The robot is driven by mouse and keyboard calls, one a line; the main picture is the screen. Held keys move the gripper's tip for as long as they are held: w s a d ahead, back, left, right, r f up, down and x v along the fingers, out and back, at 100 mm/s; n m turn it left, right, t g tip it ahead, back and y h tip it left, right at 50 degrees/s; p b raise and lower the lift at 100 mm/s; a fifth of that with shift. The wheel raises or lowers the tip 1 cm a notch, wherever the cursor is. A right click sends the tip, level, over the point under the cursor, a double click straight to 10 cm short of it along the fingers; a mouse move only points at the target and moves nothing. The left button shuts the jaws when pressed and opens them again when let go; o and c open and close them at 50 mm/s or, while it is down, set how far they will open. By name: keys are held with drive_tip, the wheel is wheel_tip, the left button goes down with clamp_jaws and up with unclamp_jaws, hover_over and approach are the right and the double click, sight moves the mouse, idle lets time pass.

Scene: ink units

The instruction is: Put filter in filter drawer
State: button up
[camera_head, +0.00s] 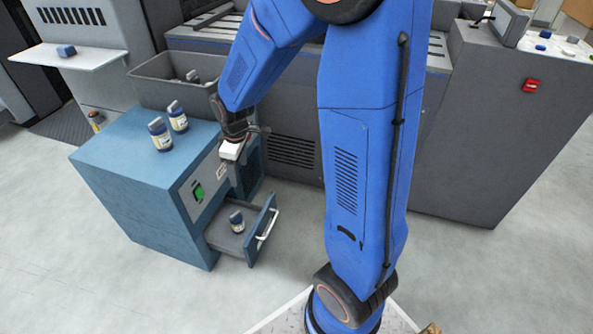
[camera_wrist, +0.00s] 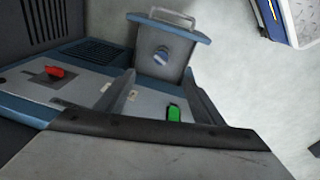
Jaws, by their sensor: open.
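The filter drawer (camera_head: 225,238) of the blue cabinet is pulled open. A dark blue and white filter (camera_head: 237,224) stands in it, and the drawer's silver handle faces outward. In the wrist view, the open drawer (camera_wrist: 150,62) shows at the top with the filter (camera_wrist: 162,53) inside. Two more such filters, one (camera_head: 160,136) nearer and one (camera_head: 178,118) farther, stand on the cabinet top (camera_head: 120,150). My gripper (camera_head: 238,180) is open and empty, above the drawer and beside the cabinet front. Its two fingers (camera_wrist: 158,78) show apart in the wrist view.
A green switch (camera_head: 198,191) sits on the cabinet front; a red switch (camera_wrist: 57,72) shows in the wrist view. A grey bin (camera_head: 150,88) behind the cabinet holds another small item. A large grey machine (camera_head: 480,140) stands behind my arm. Floor before the drawer is clear.

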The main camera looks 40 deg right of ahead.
drive_tip(key=s+d+r+m+t, duration=0.1)
drive_tip(key=s+r+m, duration=0.2)
drive_tip(key=s+r, duration=0.3)
drive_tip(key=s+d+r+m+t, duration=0.1)
drive_tip(key=s+r+m, duration=0.2)
drive_tip(key=s, duration=0.9)
drive_tip(key=s+d+r+m+t, duration=0.1)
drive_tip(key=s+r+m, duration=0.1)
drive_tip(key=s+r, duration=0.6)
drive_tip(key=shift+s+d+r+m, duration=0.4)
drive_tip(key=shift+r, duration=0.1)
